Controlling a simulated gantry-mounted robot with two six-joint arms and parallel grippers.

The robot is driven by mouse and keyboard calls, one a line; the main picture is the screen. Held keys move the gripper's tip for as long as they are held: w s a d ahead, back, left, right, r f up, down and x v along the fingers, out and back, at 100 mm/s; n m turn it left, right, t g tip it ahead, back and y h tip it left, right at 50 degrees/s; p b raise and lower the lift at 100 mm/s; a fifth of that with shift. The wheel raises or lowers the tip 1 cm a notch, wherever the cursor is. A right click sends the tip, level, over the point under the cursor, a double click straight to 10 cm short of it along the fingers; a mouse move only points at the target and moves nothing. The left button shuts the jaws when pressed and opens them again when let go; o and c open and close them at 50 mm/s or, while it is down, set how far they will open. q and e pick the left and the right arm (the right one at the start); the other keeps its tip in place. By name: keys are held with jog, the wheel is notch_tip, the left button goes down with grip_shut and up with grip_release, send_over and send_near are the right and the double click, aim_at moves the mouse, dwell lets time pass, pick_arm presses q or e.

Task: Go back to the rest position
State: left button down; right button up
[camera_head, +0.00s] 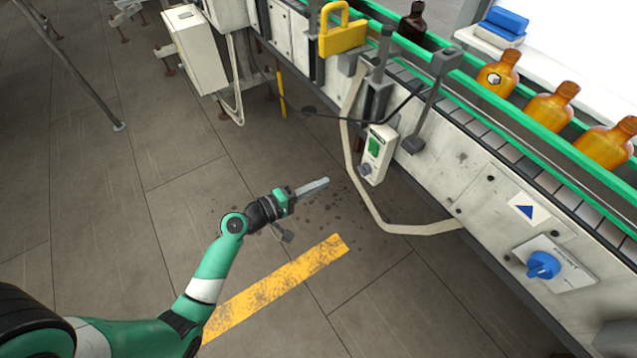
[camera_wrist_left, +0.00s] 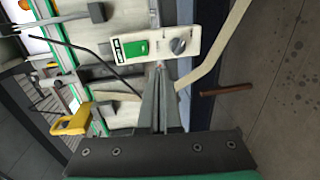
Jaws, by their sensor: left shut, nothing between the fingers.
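My left gripper (camera_head: 313,187) is at the middle of the head view, held over the tiled floor in front of the conveyor. Its fingers are together with nothing between them. The left wrist view shows the shut fingers (camera_wrist_left: 159,95) pointing towards a control box with a green switch and a grey knob (camera_wrist_left: 178,46). In the head view this control box (camera_head: 377,155) hangs on the conveyor's side, to the right of the gripper and apart from it. My right gripper is in neither view.
The conveyor (camera_head: 480,190) runs diagonally along the right, with green rails. Several amber bottles (camera_head: 549,106) and a dark bottle (camera_head: 412,22) stand on it.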

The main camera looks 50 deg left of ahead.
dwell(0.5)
pick_arm(q)
jog(key=w+d+r+m+t+h+p, duration=0.1)
jog(key=w+d+r+m+h+p, duration=0.3)
jog(key=r, duration=0.8)
jog(key=w+d+r+m+t+h+p, duration=0.1)
jog(key=w+d+r+m, duration=0.15)
jog(key=d+r, duration=0.6)
jog(key=w+d+r+m+t+h+p, duration=0.1)
jog(key=w+d+r+m+h+p, duration=0.2)
jog(key=r, duration=1.2)
jog(key=s+d+r+m+t+h+p, duration=0.1)
jog(key=s+d+r+m, duration=0.15)
jog(key=r, duration=0.45)
jog(key=s+d+r+m+t+p, duration=0.1)
jog(key=d+r+m, duration=0.15)
jog(key=r, duration=0.45)
jog(key=s+a+r+m+t+y+p, duration=0.1)
jog(key=s+a+r+m+t+y, duration=0.15)
jog(key=s+r, duration=0.4)
jog(key=s+a+r+m+t+y, duration=0.1)
jog(key=s+r+t+y, duration=0.3)
jog(key=r, duration=0.6)
notch_tip(320, 180, up, 37)
jog(key=a+y+p, duration=0.1)
jog(key=p, duration=3.7)
jog(key=shift+w+g, duration=0.2)
jog(key=shift+g, duration=0.15)
